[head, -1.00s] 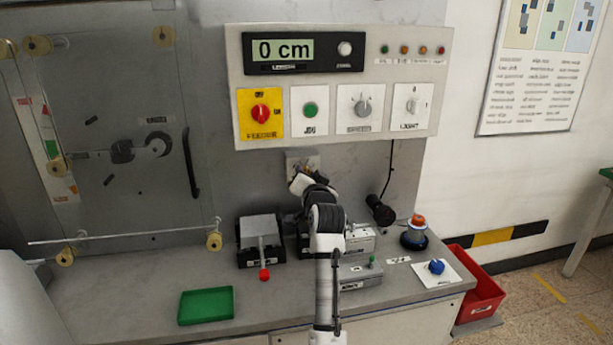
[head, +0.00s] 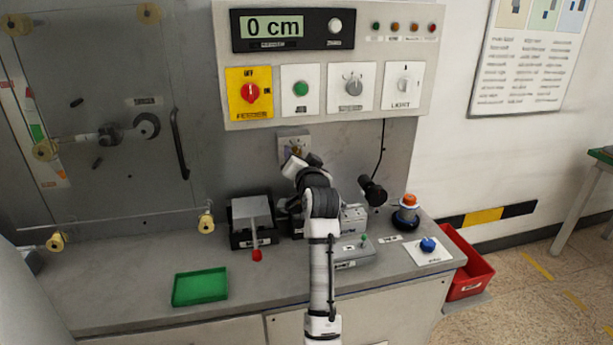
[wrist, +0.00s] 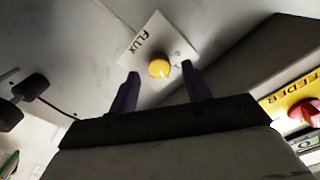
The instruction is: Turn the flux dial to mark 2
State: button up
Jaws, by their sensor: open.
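The flux dial (wrist: 159,68) is a round yellow-orange knob on a white plate lettered FLUX (wrist: 143,45), seen in the wrist view. Small marks are printed beside the knob, but I cannot read where it points. My gripper (wrist: 160,77) is open, with one dark finger to each side of the dial in the picture. I cannot tell whether the fingertips reach around it. In the head view my gripper (head: 297,157) is at the small plate (head: 293,137) low on the grey wall; my arm hides most of the dial there.
A control panel (head: 326,112) with a display reading 0 cm (head: 270,26), a red feeder switch (head: 250,92) and other knobs hangs above. A black lamp-like part (head: 373,190) is to the right. Boxes, a red-tipped lever (head: 256,254) and a green tray (head: 201,286) sit on the bench.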

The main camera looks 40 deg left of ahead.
jog(key=b+v, duration=0.3)
jog(key=v, duration=0.9)
jog(key=shift+s, duration=0.1)
